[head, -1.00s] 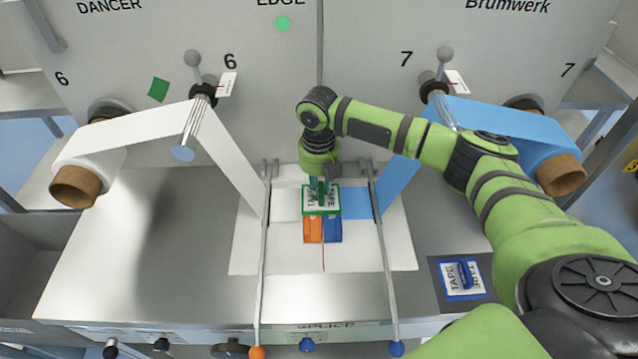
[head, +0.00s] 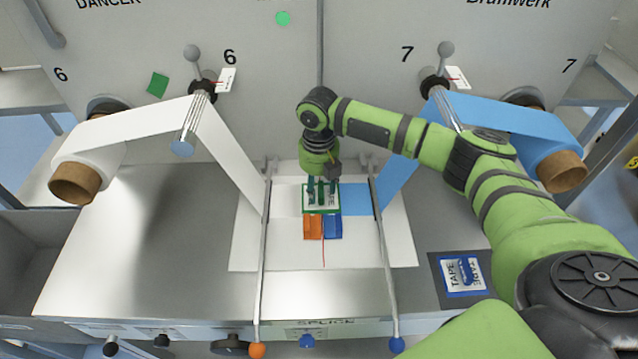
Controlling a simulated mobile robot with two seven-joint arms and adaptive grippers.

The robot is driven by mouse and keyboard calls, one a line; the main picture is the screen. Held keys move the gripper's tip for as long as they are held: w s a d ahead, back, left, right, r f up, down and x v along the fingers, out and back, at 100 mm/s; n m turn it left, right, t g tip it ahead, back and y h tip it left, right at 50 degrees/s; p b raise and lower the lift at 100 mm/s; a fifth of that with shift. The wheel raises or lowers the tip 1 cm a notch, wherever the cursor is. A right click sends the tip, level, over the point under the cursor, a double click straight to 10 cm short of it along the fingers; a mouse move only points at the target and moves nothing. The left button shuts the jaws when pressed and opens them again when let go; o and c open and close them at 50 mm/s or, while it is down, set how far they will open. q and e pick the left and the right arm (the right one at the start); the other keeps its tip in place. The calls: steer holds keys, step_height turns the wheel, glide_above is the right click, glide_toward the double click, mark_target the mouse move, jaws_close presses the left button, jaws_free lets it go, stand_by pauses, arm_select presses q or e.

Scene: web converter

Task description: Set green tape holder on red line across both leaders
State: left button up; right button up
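The green-framed tape holder (head: 306,211) lies flat over the inner ends of the white leader (head: 290,203) and the blue leader (head: 358,201), covering where they meet. Its upright green handle stands in the middle. My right gripper (head: 322,190) is above it, its fingers apart on both sides of the handle. The thin red line (head: 323,254) shows in front of the holder, roughly in line with its middle; the rest is hidden. My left gripper is not in view.
Metal bars (head: 263,260) with knobs flank the white plate (head: 398,255). A blue-framed tape holder (head: 465,275) lies on a dark pad at right. The left worktop is clear.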

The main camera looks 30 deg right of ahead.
steer(key=shift+r, duration=0.2)
step_height(320, 180, up, 12)
stand_by(0.4)
